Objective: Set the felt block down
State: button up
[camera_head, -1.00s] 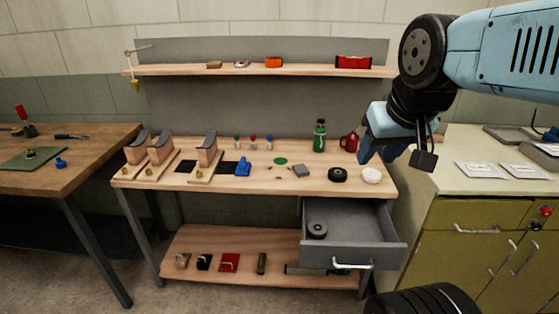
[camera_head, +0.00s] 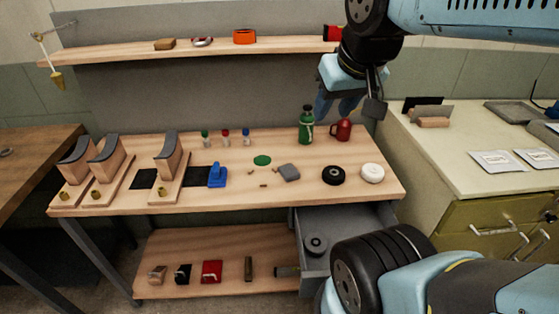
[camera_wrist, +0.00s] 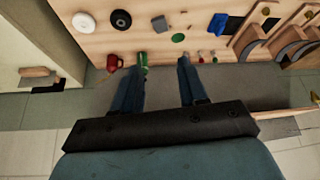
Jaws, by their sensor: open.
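A small grey block (camera_head: 288,172), which looks like the felt block, lies flat on the wooden bench top, left of a black roll. It also shows in the wrist view (camera_wrist: 159,23). My gripper (camera_head: 338,108) is above the back right of the bench, near the green bottle and red can. In the wrist view its two fingers (camera_wrist: 162,65) are spread apart with nothing between them. The block is beyond the fingertips and not touched.
A green bottle (camera_head: 306,125) and a red can (camera_head: 342,130) stand close to my gripper. A black roll (camera_head: 333,175) and white roll (camera_head: 372,174) lie right of the block, a green disc (camera_head: 262,160) left. A grey drawer (camera_head: 345,221) hangs open below.

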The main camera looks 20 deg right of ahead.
jog(key=shift+d, duration=0.1)
jog(key=o, duration=0.3)
jog(key=shift+w, duration=0.25)
jog(key=o, duration=0.6)
jog(key=shift+g+h, duration=0.3)
jog(key=shift+g, duration=0.4)
jog(key=w, duration=0.2)
jog(key=w+f, duration=0.1)
jog(key=w, duration=0.1)
jog(key=w+f, duration=0.1)
jog(key=w, duration=0.1)
jog(key=shift+w+d, duration=0.25)
jog(key=shift+w, duration=0.05)
jog(key=shift+c, duration=0.2)
jog(key=n+g, duration=0.2)
jog(key=g, duration=0.2)
send_over(289, 170)
notch_tip(289, 170, down, 21)
notch_tip(289, 170, down, 13)
jog(key=shift+f, duration=0.1)
